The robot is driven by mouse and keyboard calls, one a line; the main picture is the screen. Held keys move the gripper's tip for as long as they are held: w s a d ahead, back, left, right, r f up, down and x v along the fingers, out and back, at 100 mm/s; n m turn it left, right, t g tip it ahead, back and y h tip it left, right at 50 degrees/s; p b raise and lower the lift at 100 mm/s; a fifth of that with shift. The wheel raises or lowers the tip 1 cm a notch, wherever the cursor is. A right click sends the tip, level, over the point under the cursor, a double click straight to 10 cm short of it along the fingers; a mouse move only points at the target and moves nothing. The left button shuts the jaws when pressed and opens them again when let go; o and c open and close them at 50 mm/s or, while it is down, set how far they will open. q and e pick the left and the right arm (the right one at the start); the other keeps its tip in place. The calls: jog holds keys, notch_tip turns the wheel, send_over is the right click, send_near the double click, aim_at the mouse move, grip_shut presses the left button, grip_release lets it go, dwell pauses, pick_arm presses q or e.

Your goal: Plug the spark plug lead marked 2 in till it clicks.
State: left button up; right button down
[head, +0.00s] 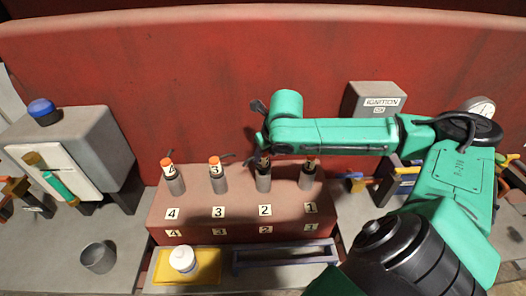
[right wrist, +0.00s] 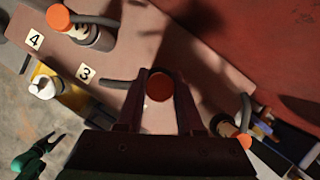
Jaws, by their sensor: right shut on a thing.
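My right gripper (head: 262,150) reaches in from the right over the second post. In the right wrist view its fingers (right wrist: 160,100) are shut on an orange-topped spark plug lead (right wrist: 160,88) with a grey cable. This lead is at the post above label 2 (head: 265,210); its mark is hidden. I cannot tell whether it is fully down. The dark post (head: 263,183) stands upright under the gripper. Orange-capped leads 3 (head: 214,163) and 4 (head: 166,164) sit on their posts. My left gripper (right wrist: 57,137) shows small at the lower left, apparently open and empty.
The red engine block (head: 190,240) carries the posts. The post at 1 (head: 308,178) stands close on the right, under my forearm. A yellow tray (head: 207,277) with a white bottle (head: 183,259) is in front. An ignition box (head: 372,100) stands behind.

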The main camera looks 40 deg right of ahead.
jog(key=shift+f, duration=1.15)
dwell(0.4)
jog(key=shift+c, duration=2.3)
grip_release()
jog(key=v, duration=1.4)
jog(key=shift+r, duration=0.3)
